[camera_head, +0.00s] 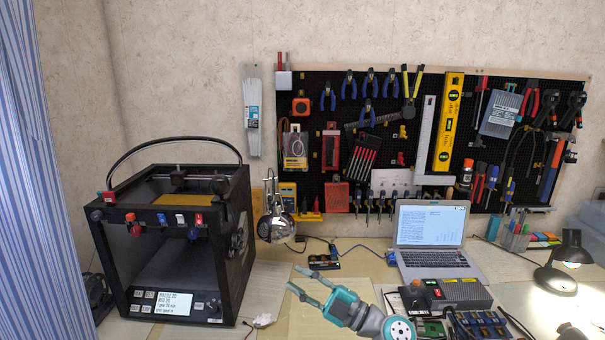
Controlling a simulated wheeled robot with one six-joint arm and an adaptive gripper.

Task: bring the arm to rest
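My gripper (299,279) shows at the bottom middle of the head view, at the end of my teal and grey arm. Its two grey fingers point to the upper left and are spread apart. Nothing shows between them, so it is open and empty. It is over the pale worktop, to the right of the black 3D printer (241,225) and apart from it. The rest of my arm runs down and right out of the bottom of the picture.
A laptop (430,226) stands open behind and right of my gripper. A grey box with a red switch (461,293) and a circuit board lie at right. A lit lamp (572,254) stands far right. A chrome lamp (276,226) is behind my gripper. A tool-filled pegboard (311,84) hangs behind.

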